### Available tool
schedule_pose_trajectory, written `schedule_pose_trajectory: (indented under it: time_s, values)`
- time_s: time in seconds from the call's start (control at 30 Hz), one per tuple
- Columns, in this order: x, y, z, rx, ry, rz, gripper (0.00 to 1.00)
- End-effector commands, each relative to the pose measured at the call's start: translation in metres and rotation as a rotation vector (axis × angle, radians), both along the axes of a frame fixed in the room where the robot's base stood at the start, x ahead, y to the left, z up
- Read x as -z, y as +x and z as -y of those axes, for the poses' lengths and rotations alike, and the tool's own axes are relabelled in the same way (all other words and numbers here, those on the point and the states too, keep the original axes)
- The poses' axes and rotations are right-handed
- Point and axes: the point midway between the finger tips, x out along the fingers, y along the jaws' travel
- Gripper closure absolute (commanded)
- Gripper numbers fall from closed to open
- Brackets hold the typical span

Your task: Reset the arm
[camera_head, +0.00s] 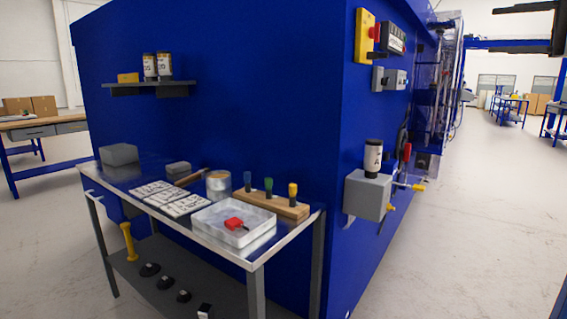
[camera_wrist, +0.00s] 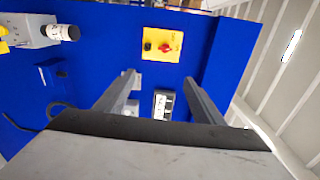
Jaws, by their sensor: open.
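My gripper (camera_wrist: 158,95) shows in the wrist view with its two grey fingers spread wide and nothing held between them. It faces the blue machine wall (camera_wrist: 105,60), apart from it. The wrist view appears turned relative to the head view. A yellow panel with a red knob (camera_wrist: 162,45) lies beyond the fingertips, and a small display box (camera_wrist: 163,104) shows between the fingers.
In the head view a metal table (camera_head: 185,225) holds a white tray (camera_head: 233,222) with a red item, a wooden rack (camera_head: 272,203) and a grey block (camera_head: 119,154). A grey box (camera_head: 368,194) with a canister (camera_head: 373,157) sticks out from the machine's side. Floor at right (camera_head: 470,220) is clear.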

Motion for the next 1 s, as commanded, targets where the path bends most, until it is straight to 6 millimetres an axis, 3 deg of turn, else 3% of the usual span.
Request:
schedule_pose_trajectory:
  time_s: [0.27, 0.47, 0.63, 0.77, 1.0]
  values:
    - [0.024, 0.014, -0.039, 0.023, -0.035, -0.063, 0.38]
    - [0.055, 0.022, -0.083, 0.045, -0.089, -0.131, 0.38]
    - [0.106, 0.019, -0.141, 0.067, -0.186, -0.217, 0.38]
    - [0.154, 0.006, -0.184, 0.075, -0.287, -0.279, 0.38]
    - [0.252, -0.042, -0.249, 0.066, -0.512, -0.363, 0.38]
